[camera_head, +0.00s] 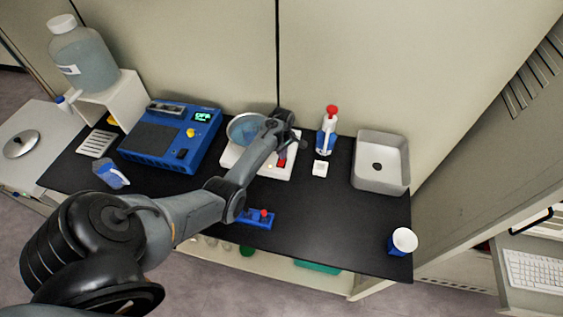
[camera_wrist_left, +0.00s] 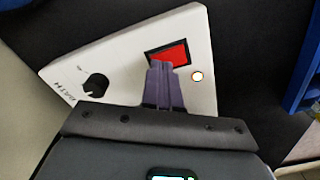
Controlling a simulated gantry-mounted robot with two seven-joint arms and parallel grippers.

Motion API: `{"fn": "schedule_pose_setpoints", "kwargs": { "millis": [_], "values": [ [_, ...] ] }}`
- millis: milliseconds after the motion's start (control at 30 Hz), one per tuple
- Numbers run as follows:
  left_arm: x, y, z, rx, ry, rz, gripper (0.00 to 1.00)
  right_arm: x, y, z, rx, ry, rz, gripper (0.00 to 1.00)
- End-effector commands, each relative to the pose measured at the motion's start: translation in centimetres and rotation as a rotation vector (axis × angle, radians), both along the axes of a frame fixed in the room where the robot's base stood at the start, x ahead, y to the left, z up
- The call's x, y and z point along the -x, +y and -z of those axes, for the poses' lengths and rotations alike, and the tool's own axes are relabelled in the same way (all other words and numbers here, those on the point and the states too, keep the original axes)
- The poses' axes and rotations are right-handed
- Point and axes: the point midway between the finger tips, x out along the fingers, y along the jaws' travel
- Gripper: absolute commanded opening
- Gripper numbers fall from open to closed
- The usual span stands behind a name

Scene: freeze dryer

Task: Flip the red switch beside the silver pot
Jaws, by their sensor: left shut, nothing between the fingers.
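The silver pot (camera_head: 243,128) sits in the white bath unit (camera_head: 232,158) at the middle back of the bench, partly hidden behind my left arm. The red switch (camera_head: 282,163) is on the unit's front right. In the left wrist view the red switch (camera_wrist_left: 174,51) sits in a black frame on the white panel (camera_wrist_left: 120,55). My left gripper (camera_head: 284,151) is over that panel; its closed fingers (camera_wrist_left: 160,66) overlap the switch's lower edge in the wrist view. I cannot tell whether they touch it. My right gripper is not in view.
A black knob (camera_wrist_left: 96,85) and a glowing round lamp (camera_wrist_left: 197,76) flank the switch. A blue device (camera_head: 170,140) stands left; a red-topped dispenser (camera_head: 328,130) and a grey basin (camera_head: 380,162) stand right. A small blue rack (camera_head: 257,217) lies in front.

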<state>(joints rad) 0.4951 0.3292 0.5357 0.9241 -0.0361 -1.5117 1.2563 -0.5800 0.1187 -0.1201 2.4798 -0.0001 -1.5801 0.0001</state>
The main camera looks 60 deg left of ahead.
Motion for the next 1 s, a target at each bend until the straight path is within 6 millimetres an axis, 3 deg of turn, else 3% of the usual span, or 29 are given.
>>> {"fn": "schedule_pose_setpoints", "kwargs": {
  "millis": [1000],
  "values": [
    [0.0,0.0,1.4,-0.001,0.0,-0.001,0.0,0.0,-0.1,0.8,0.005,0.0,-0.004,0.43]
  ]
}}
